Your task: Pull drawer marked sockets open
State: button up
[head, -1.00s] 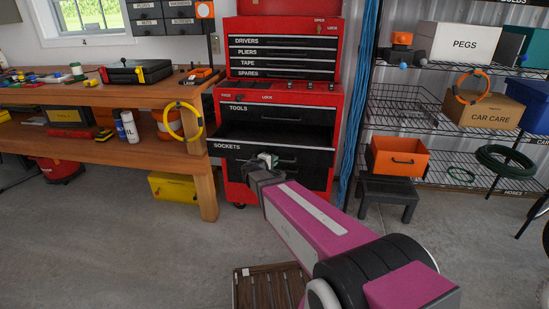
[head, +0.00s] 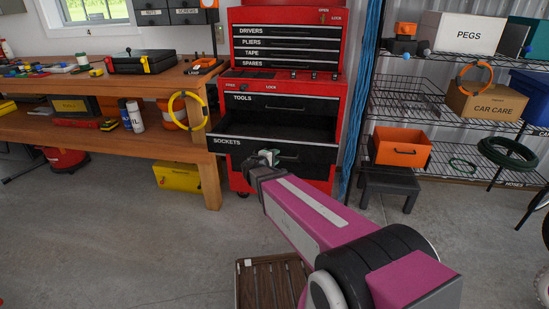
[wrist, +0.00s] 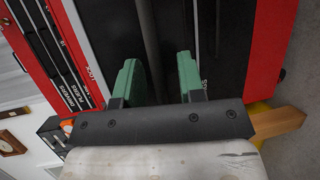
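The sockets drawer (head: 225,147), black-fronted with a white label, stands out from the red tool cabinet (head: 340,103), below the tools drawer (head: 300,102). Its dark interior shows above the front edge. My gripper (head: 267,158), with green fingers, is at the drawer front by its bar handle (head: 288,157). In the wrist view, the gripper (wrist: 160,75) has its fingers spread, with the dark handle bar (wrist: 147,30) running between them, close to the left finger. A gap shows on the bar's right side. Whether the left finger touches the bar I cannot tell.
A wooden workbench (head: 190,140) stands left of the cabinet, with a yellow case (head: 178,177) under it. A black stool (head: 390,182) and wire shelves (head: 465,160) stand to the right. A slatted wooden crate (head: 245,287) lies on the floor in front. Floor around it is clear.

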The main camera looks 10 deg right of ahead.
jog(key=v, duration=1)
jog(key=shift+s+a, duration=0.3)
jog(key=s+d+f+m+g+y, duration=0.9)
jog(key=s+d+m+g+y, duration=0.1)
jog(key=s+d+g, duration=0.2)
jog(key=shift+s+f+m, duration=0.2)
jog(key=shift+s+m, duration=0.1)
jog(key=shift+s, duration=0.5)
